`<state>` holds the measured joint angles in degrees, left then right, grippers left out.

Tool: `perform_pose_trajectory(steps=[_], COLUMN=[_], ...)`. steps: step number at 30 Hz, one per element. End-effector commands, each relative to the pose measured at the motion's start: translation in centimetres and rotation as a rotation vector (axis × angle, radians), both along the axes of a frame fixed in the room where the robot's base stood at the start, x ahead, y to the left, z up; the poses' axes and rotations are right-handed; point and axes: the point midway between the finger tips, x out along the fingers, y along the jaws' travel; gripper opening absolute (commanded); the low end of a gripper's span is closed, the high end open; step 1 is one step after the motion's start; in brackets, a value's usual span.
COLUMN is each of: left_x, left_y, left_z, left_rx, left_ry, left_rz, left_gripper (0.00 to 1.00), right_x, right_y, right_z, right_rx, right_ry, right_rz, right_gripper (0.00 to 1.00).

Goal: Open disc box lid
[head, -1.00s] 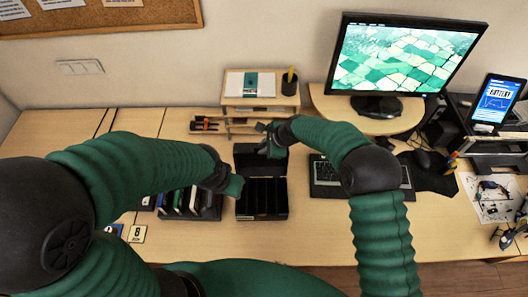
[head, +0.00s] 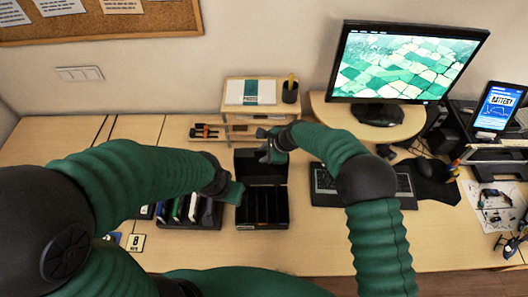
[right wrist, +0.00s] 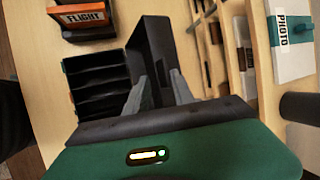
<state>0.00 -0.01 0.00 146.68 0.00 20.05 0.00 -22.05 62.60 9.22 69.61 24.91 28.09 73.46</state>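The black disc box (head: 262,224) stands on the table in the middle of the head view, with empty-looking dark slots. Its lid (head: 244,162) stands raised at the back of the box, so the box is open. In the right wrist view the lid (right wrist: 150,45) rises beside the slotted box (right wrist: 95,85). My right gripper (head: 268,154) is at the lid's upper part. In the right wrist view its two fingers (right wrist: 160,82) are spread, with the lid's dark surface between and behind them. My left gripper (head: 234,192) is at the box's left edge; its fingers are unclear.
A rack of discs (head: 190,212) stands close to the left of the box. A small wooden shelf (head: 235,122) with a pen cup (head: 290,92) stands behind. The table's far left is clear.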

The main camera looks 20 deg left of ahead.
Motion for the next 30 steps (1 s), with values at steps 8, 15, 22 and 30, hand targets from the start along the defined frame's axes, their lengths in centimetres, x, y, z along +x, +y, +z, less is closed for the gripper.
perform_pose_trajectory(steps=[8,15,22,30], left_x=[0.0,0.0,0.0,0.0], left_y=[0.0,0.0,0.0,0.0], left_z=[0.0,-0.9,-2.5,-3.3], left_rx=[0.0,0.0,0.0,0.0], left_ry=[0.0,0.0,0.0,0.0], left_rz=[0.0,0.0,0.0,0.0], left_gripper=[0.36,0.36,0.36,0.36], right_x=[0.0,-0.4,-1.6,-2.7], right_y=[0.1,-1.4,-4.6,-7.2], right_z=[0.4,3.1,9.0,13.9], right_rx=[0.003,0.005,0.004,0.001], right_ry=[-0.004,-0.009,-0.008,-0.003], right_rz=[-0.001,-0.002,-0.004,-0.001], right_gripper=[0.28,0.28,0.28,0.28])
